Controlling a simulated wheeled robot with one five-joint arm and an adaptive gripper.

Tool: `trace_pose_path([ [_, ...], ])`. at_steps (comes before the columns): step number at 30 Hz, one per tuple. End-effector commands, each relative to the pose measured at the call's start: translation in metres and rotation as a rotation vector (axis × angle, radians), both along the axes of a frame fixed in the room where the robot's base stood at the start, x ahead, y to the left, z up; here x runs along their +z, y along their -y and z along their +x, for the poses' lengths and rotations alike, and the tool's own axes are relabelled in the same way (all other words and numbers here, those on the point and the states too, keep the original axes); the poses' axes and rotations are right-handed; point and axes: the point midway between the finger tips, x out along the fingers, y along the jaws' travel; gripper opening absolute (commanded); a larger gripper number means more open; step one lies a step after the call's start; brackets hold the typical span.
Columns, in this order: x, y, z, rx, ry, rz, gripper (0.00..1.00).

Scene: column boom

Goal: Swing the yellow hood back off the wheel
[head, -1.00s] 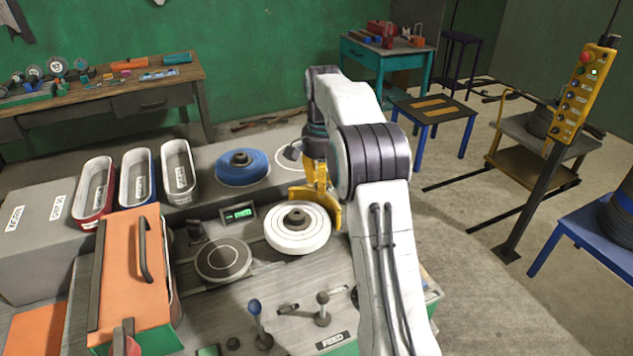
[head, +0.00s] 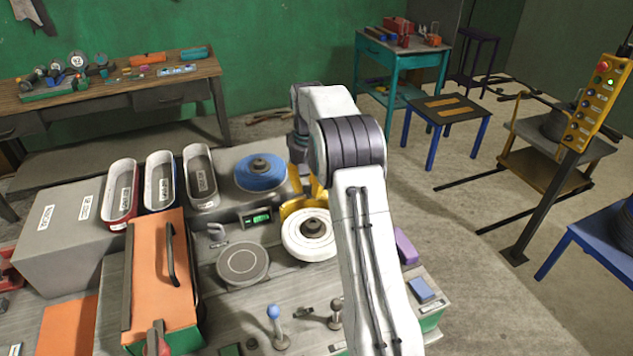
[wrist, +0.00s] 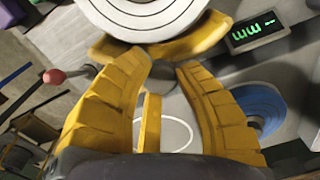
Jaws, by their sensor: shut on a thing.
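The white wheel (head: 297,243), a round disc with a dark hub, lies flat on the grey bench. The yellow hood (head: 289,208) is a curved piece at the wheel's back edge. In the wrist view the hood (wrist: 165,46) arcs along the edge of the wheel (wrist: 150,20), whose face shows uncovered. My gripper (head: 308,188) is behind the wheel, at the hood, partly hidden by my arm. In the wrist view my yellow fingers (wrist: 163,65) stand on both sides of a narrow upright yellow bar (wrist: 151,122), shut on the hood. Finger contact with the bar is unclear.
A blue disc (head: 260,173) lies behind the wheel, left of my gripper. A green-lit display (head: 260,217) stands close to the hood's left. A grey round plate (head: 243,264) and upright levers (head: 275,318) are nearer. Long bins (head: 200,180) stand at the left.

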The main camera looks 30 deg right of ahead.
Motion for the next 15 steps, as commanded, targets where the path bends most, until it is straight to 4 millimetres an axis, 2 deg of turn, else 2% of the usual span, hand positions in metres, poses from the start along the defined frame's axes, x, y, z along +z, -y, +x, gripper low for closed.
trace_pose_path([
  [6, -0.004, -0.010, 0.001, 0.099, -0.010, 0.003, 0.00],
  [15, -0.005, -0.014, 0.002, 0.151, -0.012, 0.004, 0.00],
])
